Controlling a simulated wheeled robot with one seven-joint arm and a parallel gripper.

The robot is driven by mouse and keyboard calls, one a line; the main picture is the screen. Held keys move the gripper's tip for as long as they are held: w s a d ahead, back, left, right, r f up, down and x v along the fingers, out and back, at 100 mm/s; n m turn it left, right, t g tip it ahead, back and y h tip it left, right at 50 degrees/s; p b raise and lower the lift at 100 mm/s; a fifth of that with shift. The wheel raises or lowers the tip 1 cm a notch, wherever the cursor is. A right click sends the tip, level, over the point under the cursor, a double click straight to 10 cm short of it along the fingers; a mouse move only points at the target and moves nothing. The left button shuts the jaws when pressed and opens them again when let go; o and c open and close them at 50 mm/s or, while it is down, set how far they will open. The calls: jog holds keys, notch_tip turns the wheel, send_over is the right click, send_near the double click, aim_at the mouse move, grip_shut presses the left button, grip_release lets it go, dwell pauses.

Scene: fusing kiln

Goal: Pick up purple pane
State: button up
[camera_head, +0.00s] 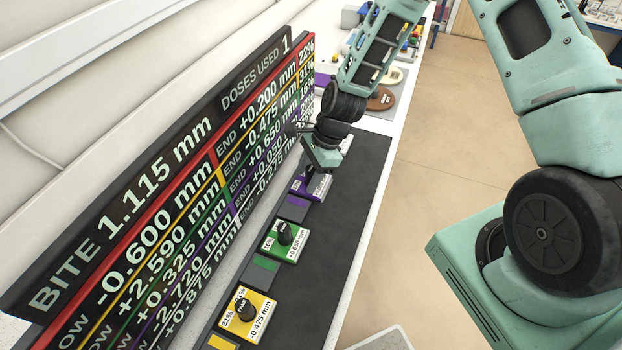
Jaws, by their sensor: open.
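The purple pane (304,188) lies on the dark mat (340,230), beyond the green pane, with a white label on it. My gripper (317,172) is over the purple pane and hides part of it. The gripper is open; its fingers are small and partly hidden here, and I cannot tell whether they touch the pane's knob.
A green pane (297,244) and a yellow pane (263,318), each with a black knob, lie nearer on the mat. A tall display board (150,190) stands close along the left. Round brown and cream discs (383,98) lie farther back. The mat's right side is clear.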

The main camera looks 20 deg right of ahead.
grip_shut()
jog(key=shift+r, duration=0.15)
